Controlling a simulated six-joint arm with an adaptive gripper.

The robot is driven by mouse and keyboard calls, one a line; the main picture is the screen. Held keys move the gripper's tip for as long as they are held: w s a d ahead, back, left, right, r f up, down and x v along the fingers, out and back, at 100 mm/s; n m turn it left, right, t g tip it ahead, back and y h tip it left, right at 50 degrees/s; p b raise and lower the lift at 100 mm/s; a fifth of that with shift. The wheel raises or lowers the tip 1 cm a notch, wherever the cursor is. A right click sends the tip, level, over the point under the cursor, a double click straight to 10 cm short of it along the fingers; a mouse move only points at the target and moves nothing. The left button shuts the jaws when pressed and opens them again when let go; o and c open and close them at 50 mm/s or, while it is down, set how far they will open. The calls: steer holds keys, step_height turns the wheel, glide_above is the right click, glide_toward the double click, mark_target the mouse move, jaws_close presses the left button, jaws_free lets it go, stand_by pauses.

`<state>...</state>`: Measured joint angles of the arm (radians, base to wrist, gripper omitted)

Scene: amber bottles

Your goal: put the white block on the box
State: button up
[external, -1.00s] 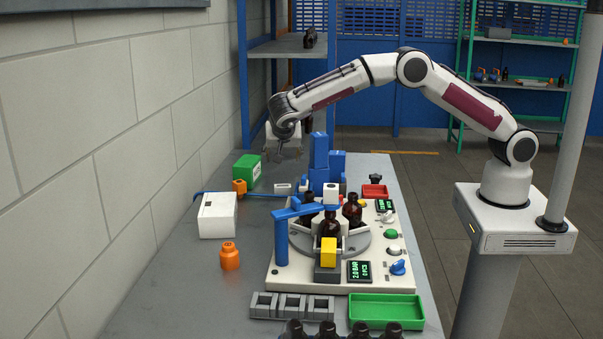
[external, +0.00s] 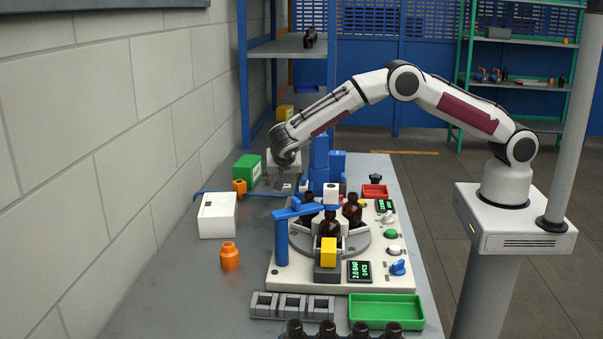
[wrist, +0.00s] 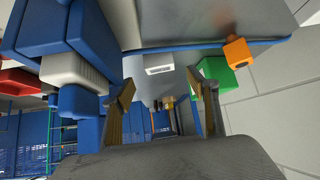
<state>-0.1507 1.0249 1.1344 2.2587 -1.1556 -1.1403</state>
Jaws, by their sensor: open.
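The white block (wrist: 159,64) is small, with a grey slot-like mark on one face, and lies on the grey table; the wrist view shows it between and beyond my fingertips. In the external view my gripper mostly hides it. My gripper (external: 285,184) is low over the table, close to the block, and it also shows in the wrist view (wrist: 164,84) with its fingers apart and nothing between them. I cannot tell whether they touch the block. A white box (external: 217,216) stands on the table at the left. A green box (external: 247,168) with a white label stands farther back.
A blue machine tower (external: 319,160) rises just right of my gripper. The base plate (external: 285,280) carries a turntable with brown bottles. An orange fitting (external: 240,187) and an orange bottle (external: 230,257) stand left. The table's front left is clear.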

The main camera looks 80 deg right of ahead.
stand_by(0.3)
steer(key=shift+x, duration=3.75)
steer(key=shift+c, duration=0.4)
steer(key=c, duration=1.2)
steer(key=shift+r, duration=5)
